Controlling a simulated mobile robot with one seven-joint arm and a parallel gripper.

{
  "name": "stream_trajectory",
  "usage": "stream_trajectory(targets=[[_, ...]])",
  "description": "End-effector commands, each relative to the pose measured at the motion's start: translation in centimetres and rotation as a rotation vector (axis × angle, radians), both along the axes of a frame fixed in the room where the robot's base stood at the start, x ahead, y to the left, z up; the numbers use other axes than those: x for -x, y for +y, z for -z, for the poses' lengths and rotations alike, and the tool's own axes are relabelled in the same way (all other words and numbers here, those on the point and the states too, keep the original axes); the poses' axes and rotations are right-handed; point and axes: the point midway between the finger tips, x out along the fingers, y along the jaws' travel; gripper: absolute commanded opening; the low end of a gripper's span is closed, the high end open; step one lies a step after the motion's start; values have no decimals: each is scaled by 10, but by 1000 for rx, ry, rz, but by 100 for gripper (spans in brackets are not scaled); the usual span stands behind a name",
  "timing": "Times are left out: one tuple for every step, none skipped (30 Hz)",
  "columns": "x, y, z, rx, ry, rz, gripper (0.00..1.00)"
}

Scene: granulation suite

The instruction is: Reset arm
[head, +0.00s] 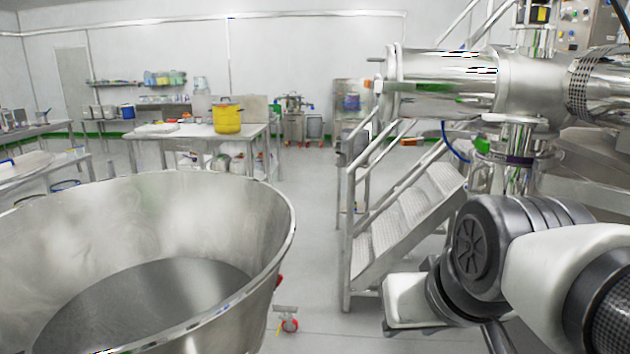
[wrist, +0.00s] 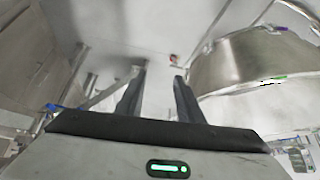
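My arm (head: 500,255) is folded at the lower right of the head view, with grey and white links. In the wrist view my gripper (wrist: 158,78) shows two dark fingers set apart with a clear gap between them. The gripper is open and nothing is between the fingers. Its fingertips are over pale floor and touch nothing that I can see. The gripper fingers are not clearly visible in the head view.
A large steel bowl (head: 272,245) fills the lower left, close by. Steel stairs with railings (head: 400,225) stand right of centre, beside large steel pipework (head: 450,85). A yellow pot (head: 227,117) stands on a steel table farther back.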

Motion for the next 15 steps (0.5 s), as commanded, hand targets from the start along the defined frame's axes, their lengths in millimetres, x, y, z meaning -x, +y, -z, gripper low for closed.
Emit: stream_trajectory(targets=[[22,-6,12,10,44,21,34],[35,-10,20,15,74,35,34],[44,-13,10,20,98,46,34],[41,-12,-11,19,94,43,34],[40,-12,-21,18,93,42,34],[40,-12,-32,18,93,42,34],[40,-12,-41,17,93,41,34],[40,-11,-51,18,93,40,34],[40,-11,-64,18,93,40,34],[39,-11,-72,17,93,40,34],[39,-11,-82,17,93,40,34],[39,-11,-93,17,92,40,34],[39,-11,-100,18,92,39,34],[39,-11,-107,18,92,39,34],[39,-11,-114,18,92,39,34]])
